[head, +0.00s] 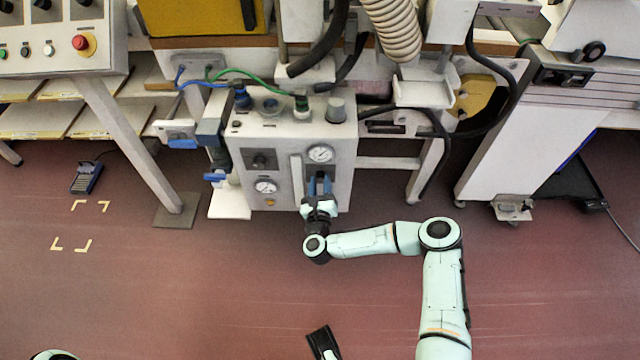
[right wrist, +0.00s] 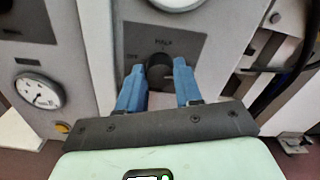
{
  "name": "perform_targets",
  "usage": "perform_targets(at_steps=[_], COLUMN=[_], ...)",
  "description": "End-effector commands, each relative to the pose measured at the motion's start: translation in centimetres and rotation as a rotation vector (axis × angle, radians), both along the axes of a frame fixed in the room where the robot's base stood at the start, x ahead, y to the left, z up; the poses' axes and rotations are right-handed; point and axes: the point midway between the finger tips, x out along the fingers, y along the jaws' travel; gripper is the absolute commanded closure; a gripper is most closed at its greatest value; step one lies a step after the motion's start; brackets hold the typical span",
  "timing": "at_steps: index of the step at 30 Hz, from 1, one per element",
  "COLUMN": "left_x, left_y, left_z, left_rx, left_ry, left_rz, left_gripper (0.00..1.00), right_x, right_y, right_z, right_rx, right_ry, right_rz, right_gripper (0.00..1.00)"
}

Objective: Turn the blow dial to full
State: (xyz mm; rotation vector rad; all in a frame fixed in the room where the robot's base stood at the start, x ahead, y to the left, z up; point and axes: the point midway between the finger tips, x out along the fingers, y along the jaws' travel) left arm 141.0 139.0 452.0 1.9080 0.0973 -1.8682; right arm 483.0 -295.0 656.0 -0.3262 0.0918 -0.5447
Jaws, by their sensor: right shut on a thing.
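The blow dial (right wrist: 160,68) is a dark round knob on a grey plate on the front of the white cabinet (head: 345,128). In the right wrist view I read OFF at its left and HALF above it. My right gripper (right wrist: 168,84) has its blue fingers on both sides of the dial, shut on it. In the head view my right gripper (head: 319,186) reaches the cabinet front below a round gauge (head: 321,153) and hides the dial. I cannot make out where the dial points.
A second gauge (head: 266,186) and another black knob (head: 260,160) are left of the gripper. A blue-handled valve (head: 214,177) sits at the cabinet's left side. Hoses hang above and a black cable (head: 445,150) at the right. The floor in front is mostly clear.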

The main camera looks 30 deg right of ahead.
Motion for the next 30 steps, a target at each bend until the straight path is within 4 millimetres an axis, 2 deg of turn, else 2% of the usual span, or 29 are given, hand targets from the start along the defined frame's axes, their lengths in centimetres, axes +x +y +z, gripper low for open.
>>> perform_targets(at_steps=[8, 9, 11, 23, 26, 30], left_x=[0.0, 0.0, 0.0, -0.1, -0.4, -1.1], left_y=[0.0, 0.0, 0.0, -0.1, -0.2, -0.5], left_z=[0.0, 0.0, 0.0, 0.2, 0.5, 1.1], left_rx=[0.0, 0.0, 0.0, -0.001, -0.006, -0.014], left_ry=[-0.001, -0.001, -0.001, 0.003, 0.012, 0.029], left_rz=[0.0, 0.0, 0.0, -0.002, -0.005, -0.012], left_gripper=[0.45, 0.45, 0.45, 0.45, 0.45, 0.45], right_x=[0.0, 0.0, 0.0, -0.6, -1.7, -4.3], right_y=[0.1, 0.1, 0.1, 0.4, 1.1, 2.8], right_z=[0.0, 0.0, 0.0, 0.0, 0.0, 0.1], right_rx=[0.003, 0.003, 0.003, 0.002, 0.004, 0.004], right_ry=[0.0, 0.0, 0.0, 0.001, 0.002, 0.003], right_rz=[0.002, 0.002, 0.002, 0.001, 0.002, 0.005], right_gripper=[0.96, 0.59, 0.4, 0.4, 0.4, 0.4])
